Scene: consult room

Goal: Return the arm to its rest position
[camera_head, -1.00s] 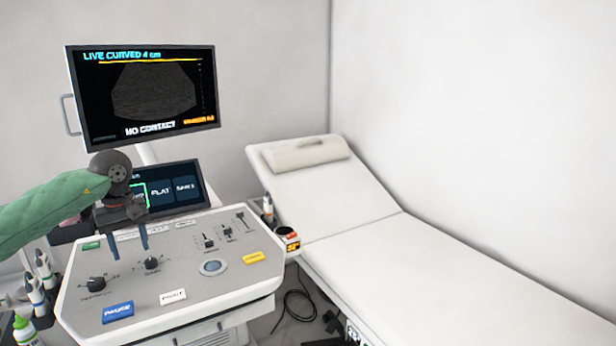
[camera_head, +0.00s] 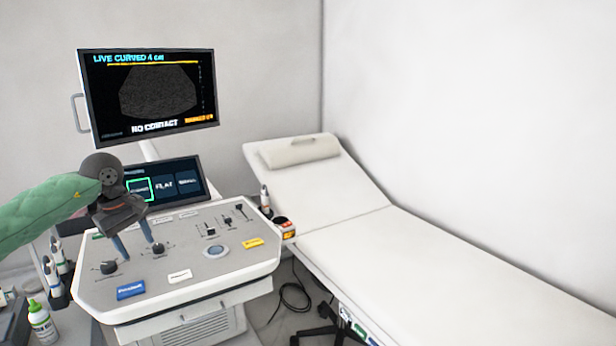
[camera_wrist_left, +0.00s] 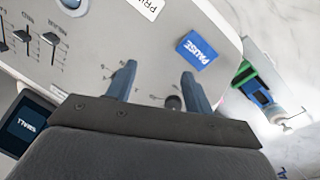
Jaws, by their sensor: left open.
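My left arm, in a green sleeve, comes in from the left in the head view. Its gripper (camera_head: 139,255) hangs over the left part of the ultrasound machine's control panel (camera_head: 205,275), fingers pointing down. In the left wrist view the two blue fingers (camera_wrist_left: 157,88) are spread apart with nothing between them, and a dark knob (camera_wrist_left: 173,102) shows on the panel beyond, near the right finger. I cannot tell how far the fingertips are above the panel. My right gripper is not in view.
The monitor (camera_head: 150,95) reads "NO CONTACT" above a smaller touch screen (camera_head: 165,183). Probes (camera_head: 55,268) and a green-white bottle (camera_head: 42,322) stand left of the panel. A white exam bed (camera_head: 420,255) fills the right.

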